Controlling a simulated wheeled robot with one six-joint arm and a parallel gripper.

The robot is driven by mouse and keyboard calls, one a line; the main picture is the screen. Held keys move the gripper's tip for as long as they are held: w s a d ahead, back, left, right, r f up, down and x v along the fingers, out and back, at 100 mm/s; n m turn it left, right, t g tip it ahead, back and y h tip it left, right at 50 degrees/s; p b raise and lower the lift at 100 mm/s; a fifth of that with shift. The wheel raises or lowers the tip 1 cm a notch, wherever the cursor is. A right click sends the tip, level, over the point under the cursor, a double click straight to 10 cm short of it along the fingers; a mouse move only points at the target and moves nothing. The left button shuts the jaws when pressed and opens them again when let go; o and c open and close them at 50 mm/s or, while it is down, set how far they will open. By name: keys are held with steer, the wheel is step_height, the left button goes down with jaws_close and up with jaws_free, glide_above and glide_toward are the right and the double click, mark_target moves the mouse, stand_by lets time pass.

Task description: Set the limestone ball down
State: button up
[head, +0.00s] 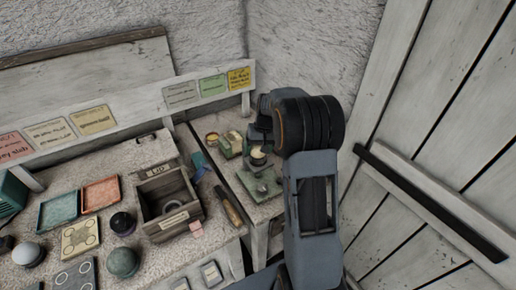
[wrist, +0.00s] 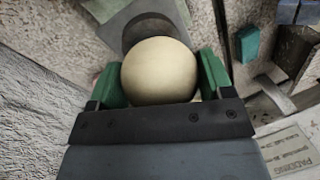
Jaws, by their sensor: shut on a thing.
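The limestone ball (wrist: 158,72), smooth and cream coloured, fills the middle of the wrist view. My gripper (wrist: 162,80) is shut on it, with a green pad against each side. Beyond the ball lies a grey-green plate (wrist: 112,31) with a dark round spot (wrist: 147,27), partly hidden by the ball. I cannot tell whether the ball touches the plate. In the head view my gripper (head: 257,150) is over the small side table, above a green slab (head: 266,190); the ball is small and mostly hidden there.
A wooden box (head: 168,205) stands on the left table beside a brown cylinder (head: 229,206). A white ball (head: 28,254), a dark ball (head: 122,223) and a green ball (head: 122,262) sit further left. A plank door (head: 440,150) is at right.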

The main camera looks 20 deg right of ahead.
steer(key=shift+f+b, duration=0.55)
steer(key=shift+f, duration=0.3)
steer(key=o, duration=1.2)
steer(key=shift+r, duration=0.1)
steer(key=shift+r+p, duration=1.45)
steer(key=shift+r, duration=0.45)
